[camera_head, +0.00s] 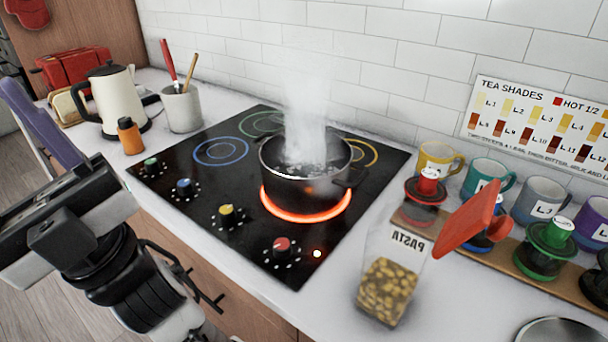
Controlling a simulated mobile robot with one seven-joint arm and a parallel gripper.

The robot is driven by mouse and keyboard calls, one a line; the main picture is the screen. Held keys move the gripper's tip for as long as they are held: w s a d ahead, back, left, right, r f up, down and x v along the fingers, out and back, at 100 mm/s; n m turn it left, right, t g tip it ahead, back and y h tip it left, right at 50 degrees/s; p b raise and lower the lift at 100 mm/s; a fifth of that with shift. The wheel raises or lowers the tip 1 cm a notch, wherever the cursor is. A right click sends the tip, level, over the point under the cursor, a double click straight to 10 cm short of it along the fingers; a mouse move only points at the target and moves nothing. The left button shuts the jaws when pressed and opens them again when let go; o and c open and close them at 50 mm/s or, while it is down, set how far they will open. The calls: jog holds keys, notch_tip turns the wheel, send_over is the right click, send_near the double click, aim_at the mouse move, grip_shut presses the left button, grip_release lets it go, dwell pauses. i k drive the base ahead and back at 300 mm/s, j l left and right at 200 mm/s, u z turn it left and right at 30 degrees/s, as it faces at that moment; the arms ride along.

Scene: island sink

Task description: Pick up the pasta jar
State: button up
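The pasta jar (391,277) stands upright on the white counter, right of the stove. It is clear, labelled PASTA, and partly filled with yellowish pasta. A red slanted piece (470,221) shows at its upper right; it looks like a tilted lid, but I cannot tell if it is attached.
A steaming black pot (303,185) sits on a glowing red ring of the black stove (235,225). Mugs (540,197) and a rack (530,262) of coloured stampers-like pieces stand close right of the jar. A kettle (110,98) and utensil pot (182,107) stand at the back left.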

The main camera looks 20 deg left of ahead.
aim_at(400, 241)
jog(key=j+z, duration=0.15)
jog(key=j, duration=0.3)
jog(key=k+j+z, duration=0.15)
jog(key=j, duration=0.25)
jog(key=j+z, duration=0.15)
jog(key=j, duration=0.3)
jog(key=k+j+z, duration=0.15)
jog(key=j, duration=0.2)
jog(key=k+j+z, duration=0.15)
jog(key=j, duration=0.25)
